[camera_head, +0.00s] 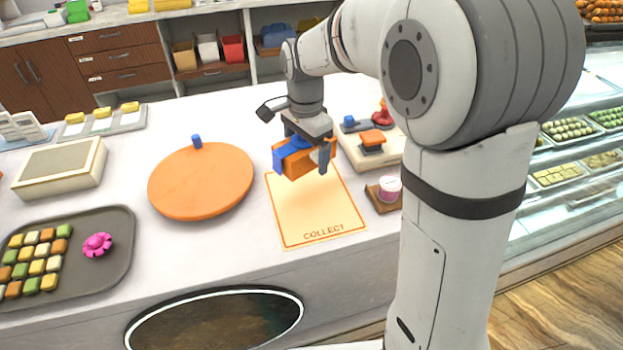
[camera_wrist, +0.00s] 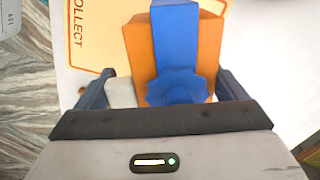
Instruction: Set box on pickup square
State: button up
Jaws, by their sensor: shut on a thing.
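An orange box with a blue ribbon and bow (camera_head: 307,160) is held in my gripper (camera_head: 302,164), over the back part of the pickup square. The pickup square (camera_head: 315,208) is a pale orange mat marked COLLECT on the counter. In the wrist view the box (camera_wrist: 208,50) sits between the fingers of my gripper (camera_wrist: 165,92), its blue bow (camera_wrist: 176,88) nearest the camera. Part of the square (camera_wrist: 92,35) shows left of the box there. The gap between the box's underside and the square is hard to judge.
An orange round board (camera_head: 200,182) lies left of the square. A small wooden stand with a pink-and-white jar (camera_head: 389,187) is close on its right. A stamp with an orange top (camera_head: 371,138) is behind right. A sweets tray (camera_head: 70,255) is far left.

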jog(key=shift+d+f, duration=0.1)
jog(key=shift+f, duration=3.5)
jog(key=shift+f, duration=0.2)
jog(key=o, duration=0.7)
jog(key=shift+r, duration=0.1)
jog(key=shift+o, duration=0.2)
